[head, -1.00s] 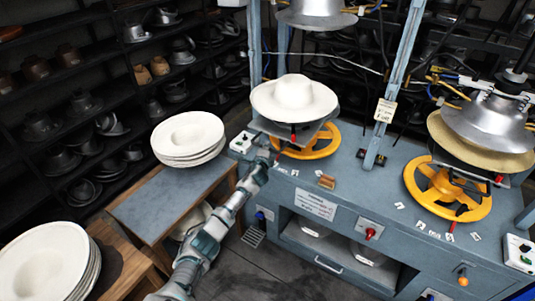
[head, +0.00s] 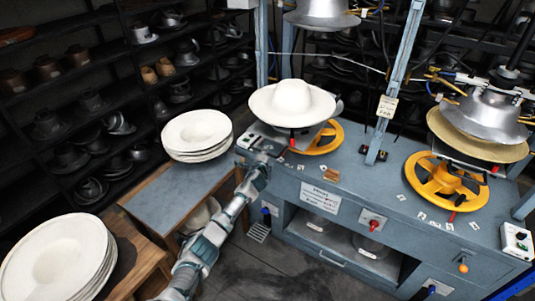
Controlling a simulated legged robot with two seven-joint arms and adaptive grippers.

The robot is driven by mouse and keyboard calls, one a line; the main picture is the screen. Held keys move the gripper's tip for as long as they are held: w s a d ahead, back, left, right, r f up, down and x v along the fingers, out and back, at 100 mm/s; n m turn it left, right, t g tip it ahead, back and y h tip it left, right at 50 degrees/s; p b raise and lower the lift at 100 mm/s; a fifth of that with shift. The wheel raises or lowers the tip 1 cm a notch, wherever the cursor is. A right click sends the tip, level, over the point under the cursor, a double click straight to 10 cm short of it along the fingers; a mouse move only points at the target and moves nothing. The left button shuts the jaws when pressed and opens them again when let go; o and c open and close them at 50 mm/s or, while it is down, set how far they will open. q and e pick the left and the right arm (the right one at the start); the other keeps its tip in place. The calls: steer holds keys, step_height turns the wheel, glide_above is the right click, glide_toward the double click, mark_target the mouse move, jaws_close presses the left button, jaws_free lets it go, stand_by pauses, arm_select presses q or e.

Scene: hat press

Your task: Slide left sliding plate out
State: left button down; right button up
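The left sliding plate (head: 304,135) is grey and shows only in part under a white hat (head: 291,101). The hat hides most of it. A small red handle (head: 293,142) hangs below the plate's front side, in front of the yellow wheel (head: 325,139). My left gripper (head: 270,143) is at the left front of the plate, close to the red handle, below the hat brim. Its fingers are too small and dark to show whether they are apart or closed. My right gripper is out of the picture.
A silver press head (head: 322,17) hangs above the left station. The right station has a tan hat (head: 478,138) and another yellow wheel (head: 446,182). White hat stacks stand on a side table (head: 163,198) and at lower left (head: 62,258). A blue-grey post (head: 398,80) divides the stations.

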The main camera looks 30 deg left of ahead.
arm_select(q)
steer(key=c, duration=1.3)
jaws_free()
steer(key=shift+s+a, duration=0.2)
steer(key=shift+a, duration=0.4)
steer(key=shift+o, duration=0.6)
steer(key=shift+s+a, duration=0.1)
steer(key=shift+a, duration=0.05)
steer(key=shift+a+f, duration=0.15)
steer(key=shift+a, duration=0.05)
steer(key=v, duration=1.2)
steer(key=shift+d, duration=0.2)
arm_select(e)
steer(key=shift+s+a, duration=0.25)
